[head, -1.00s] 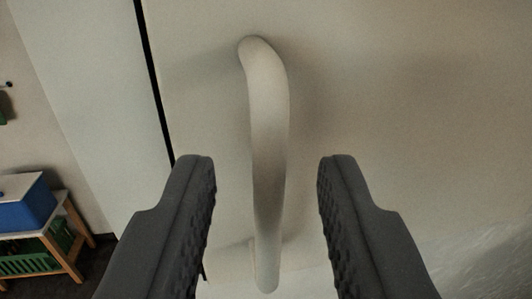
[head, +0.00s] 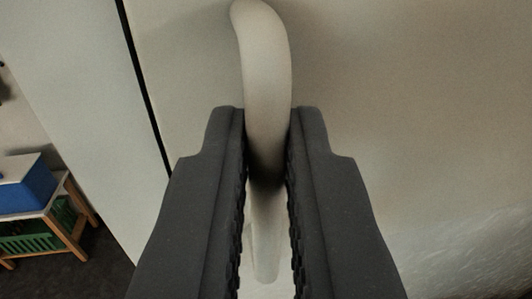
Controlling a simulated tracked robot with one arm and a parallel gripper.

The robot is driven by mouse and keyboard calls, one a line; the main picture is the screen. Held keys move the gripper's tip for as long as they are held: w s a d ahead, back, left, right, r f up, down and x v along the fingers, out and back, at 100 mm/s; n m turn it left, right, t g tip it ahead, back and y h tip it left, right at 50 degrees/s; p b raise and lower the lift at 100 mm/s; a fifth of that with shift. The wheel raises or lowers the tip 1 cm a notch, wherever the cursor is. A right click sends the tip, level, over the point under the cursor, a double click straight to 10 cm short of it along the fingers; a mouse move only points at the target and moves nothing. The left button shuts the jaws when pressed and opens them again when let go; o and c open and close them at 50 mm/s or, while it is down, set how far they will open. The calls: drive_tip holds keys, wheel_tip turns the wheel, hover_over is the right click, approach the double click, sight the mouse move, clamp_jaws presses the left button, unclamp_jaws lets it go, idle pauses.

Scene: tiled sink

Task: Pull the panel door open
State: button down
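The panel door (head: 400,110) is a flat, pale beige surface that fills most of the head view. A dark gap runs along its left edge, and no opening of the door shows. Its light bow-shaped handle (head: 265,65) stands upright near that edge. My gripper (head: 267,135) has its two dark, ribbed fingers on either side of the handle, one left and one right. The fingers have closed in and press against the handle's middle part. The handle's upper end shows above the fingertips and its lower end shows between them.
A pale fixed panel (head: 75,95) lies left of the dark gap. At the far left, a small wooden stand (head: 65,240) holds a blue box (head: 27,188) on top and a green crate (head: 40,236) below. Dark floor shows under it.

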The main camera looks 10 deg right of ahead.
drive_tip(key=shift+s+d+r, duration=0.1)
drive_tip(key=shift+s, duration=0.05)
idle(0.4)
drive_tip(key=shift+b, duration=0.3)
drive_tip(key=shift+s+y+b, duration=0.25)
drive_tip(key=shift+y+b, duration=0.05)
drive_tip(key=shift+s, duration=0.1)
